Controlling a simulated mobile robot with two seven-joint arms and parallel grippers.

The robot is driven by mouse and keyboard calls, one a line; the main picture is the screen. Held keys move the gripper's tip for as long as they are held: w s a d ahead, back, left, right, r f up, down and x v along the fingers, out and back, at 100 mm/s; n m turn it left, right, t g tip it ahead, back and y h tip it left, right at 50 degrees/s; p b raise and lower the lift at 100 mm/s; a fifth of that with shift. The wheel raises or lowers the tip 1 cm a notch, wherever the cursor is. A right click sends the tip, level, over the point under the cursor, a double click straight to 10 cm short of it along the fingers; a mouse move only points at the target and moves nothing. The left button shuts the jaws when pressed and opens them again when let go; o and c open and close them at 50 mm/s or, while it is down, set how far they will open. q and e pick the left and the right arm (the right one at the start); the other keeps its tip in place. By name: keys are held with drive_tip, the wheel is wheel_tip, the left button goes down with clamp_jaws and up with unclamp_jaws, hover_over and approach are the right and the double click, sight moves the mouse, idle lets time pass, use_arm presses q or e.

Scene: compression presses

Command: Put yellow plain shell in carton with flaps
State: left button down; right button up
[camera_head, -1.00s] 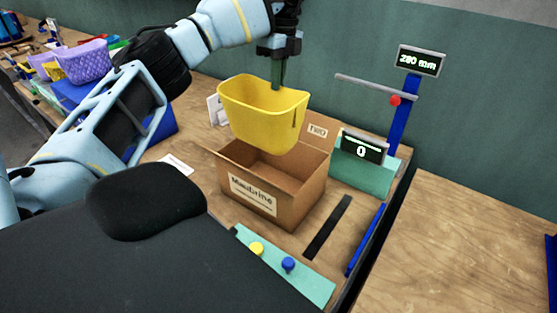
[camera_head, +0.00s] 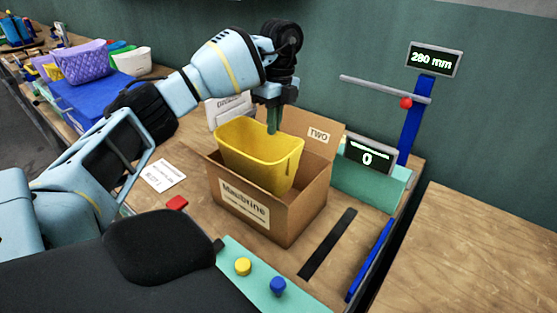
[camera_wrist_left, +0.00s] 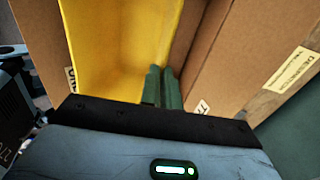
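The yellow plain shell (camera_head: 255,158) is an open bin, lowered partly into the open cardboard carton with flaps (camera_head: 300,206). Its rim stands above the carton's front wall. My left gripper (camera_head: 273,122) is at the shell's back rim, and its green fingers are close together on the wall there. In the left wrist view the fingers (camera_wrist_left: 162,88) are beside the yellow wall (camera_wrist_left: 118,45), with the carton's brown walls (camera_wrist_left: 222,45) around it. The shell's base is hidden inside the carton. My right gripper is out of view.
A scale display (camera_head: 367,157) reading 0 stands right of the carton, with a post and 280 mm sign (camera_head: 432,60) behind. A panel with yellow and blue knobs (camera_head: 262,283) lies in front. Other bins, including a purple one (camera_head: 80,64), stand at the far left.

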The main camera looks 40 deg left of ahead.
sight(274, 156)
use_arm(q)
wheel_tip(274, 156, down, 5)
drive_tip(key=shift+r+b, duration=0.1)
drive_tip(key=shift+b, duration=0.2)
drive_tip(key=shift+f, duration=0.45)
drive_tip(key=shift+f, duration=2.3)
drive_tip(key=c, duration=1.6)
unclamp_jaws()
drive_tip(key=shift+c, duration=0.2)
